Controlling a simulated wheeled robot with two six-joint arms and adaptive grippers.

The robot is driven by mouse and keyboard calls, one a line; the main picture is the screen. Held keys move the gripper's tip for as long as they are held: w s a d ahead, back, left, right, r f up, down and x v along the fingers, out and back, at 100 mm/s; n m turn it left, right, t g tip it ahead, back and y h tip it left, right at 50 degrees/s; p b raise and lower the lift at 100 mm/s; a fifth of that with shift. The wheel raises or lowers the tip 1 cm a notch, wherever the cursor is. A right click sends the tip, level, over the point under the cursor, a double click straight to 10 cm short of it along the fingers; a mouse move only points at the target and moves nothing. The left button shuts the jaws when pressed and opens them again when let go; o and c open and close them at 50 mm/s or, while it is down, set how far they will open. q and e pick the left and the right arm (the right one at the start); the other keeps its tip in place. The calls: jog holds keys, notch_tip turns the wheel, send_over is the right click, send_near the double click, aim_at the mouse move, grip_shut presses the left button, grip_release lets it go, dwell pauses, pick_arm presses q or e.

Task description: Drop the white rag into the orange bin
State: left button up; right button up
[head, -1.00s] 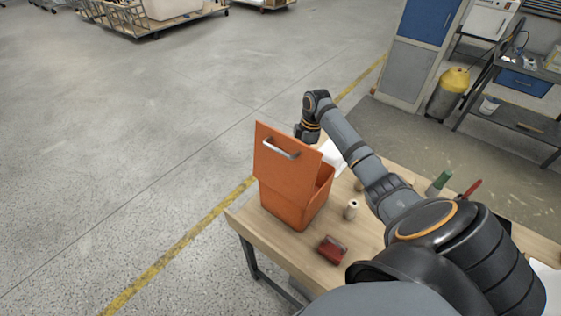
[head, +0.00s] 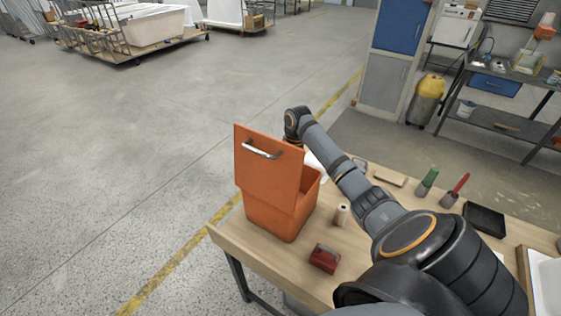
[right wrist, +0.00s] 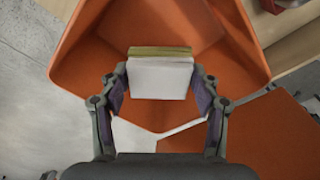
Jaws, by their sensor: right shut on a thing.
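The orange bin (head: 272,221) stands on the wooden table with its lid (head: 268,168) upright, a metal handle on the lid. My right arm reaches over the table to behind the lid, which hides the gripper in the head view. In the right wrist view my right gripper (right wrist: 160,84) is shut on the white rag (right wrist: 160,80), which looks like a folded block with an olive strip along its far edge. The rag shows against the orange inside of the bin (right wrist: 85,60); its height over the bin floor is unclear. My left gripper is not in view.
A red object (head: 325,258) and a pale spool-like item (head: 342,214) stand on the table near the bin. A green-handled tool (head: 427,181), a red-handled tool (head: 455,190) and a black tray (head: 484,219) lie farther right. The floor left of the table is clear.

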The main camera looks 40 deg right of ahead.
jog(key=shift+r, duration=0.1)
jog(key=o, duration=1.2)
jog(key=shift+w, duration=0.1)
jog(key=shift+r, duration=0.1)
jog(key=r, duration=0.7)
jog(key=shift+s+d+r, duration=0.1)
jog(key=shift+s+d, duration=0.15)
jog(key=shift+d, duration=0.15)
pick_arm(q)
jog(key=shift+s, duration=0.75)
pick_arm(e)
jog(key=shift+s, duration=0.1)
